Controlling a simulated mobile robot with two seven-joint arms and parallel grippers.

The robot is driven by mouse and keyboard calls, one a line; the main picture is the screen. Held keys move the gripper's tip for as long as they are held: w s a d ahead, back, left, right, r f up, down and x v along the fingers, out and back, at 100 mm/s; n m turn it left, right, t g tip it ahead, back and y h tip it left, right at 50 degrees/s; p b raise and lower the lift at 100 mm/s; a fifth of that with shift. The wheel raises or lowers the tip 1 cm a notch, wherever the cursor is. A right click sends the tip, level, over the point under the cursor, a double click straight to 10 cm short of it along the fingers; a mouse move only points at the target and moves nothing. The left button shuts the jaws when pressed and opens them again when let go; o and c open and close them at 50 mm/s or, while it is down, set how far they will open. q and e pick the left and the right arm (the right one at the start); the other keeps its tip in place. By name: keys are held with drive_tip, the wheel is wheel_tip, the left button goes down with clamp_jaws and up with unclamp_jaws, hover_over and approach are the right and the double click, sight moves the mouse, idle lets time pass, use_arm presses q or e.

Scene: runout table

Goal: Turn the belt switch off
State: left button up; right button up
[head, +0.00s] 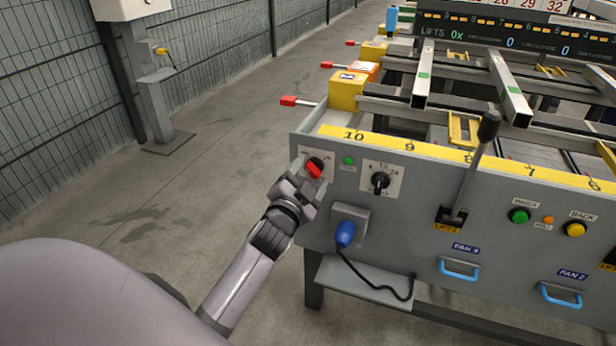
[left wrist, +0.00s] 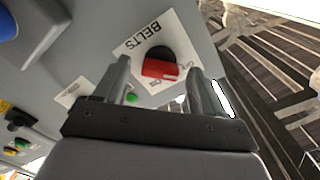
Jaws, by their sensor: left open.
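The belt switch (head: 315,170) is a red rotary handle on a black base, mounted on a white plate at the left end of the grey panel. In the left wrist view the switch (left wrist: 160,66) sits on a plate marked BELTS (left wrist: 143,46). My left gripper (head: 296,178) is in front of the switch, just to its lower left in the head view. In the left wrist view its open fingers (left wrist: 160,84) stand either side of the red handle, with nothing clearly gripped. Contact cannot be told. My right gripper is not in view.
Right of the switch are a green lamp (head: 349,160) and a black selector knob (head: 380,181). Below sits a blue plug (head: 346,233) with a black cable. Open floor (head: 180,200) lies left of the panel.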

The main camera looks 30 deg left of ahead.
use_arm(q)
drive_tip(key=p+v, duration=0.1)
drive_tip(key=v, duration=0.6)
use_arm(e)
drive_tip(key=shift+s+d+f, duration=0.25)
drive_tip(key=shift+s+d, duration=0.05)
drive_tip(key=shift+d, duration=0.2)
use_arm(q)
drive_tip(key=shift+s, duration=0.1)
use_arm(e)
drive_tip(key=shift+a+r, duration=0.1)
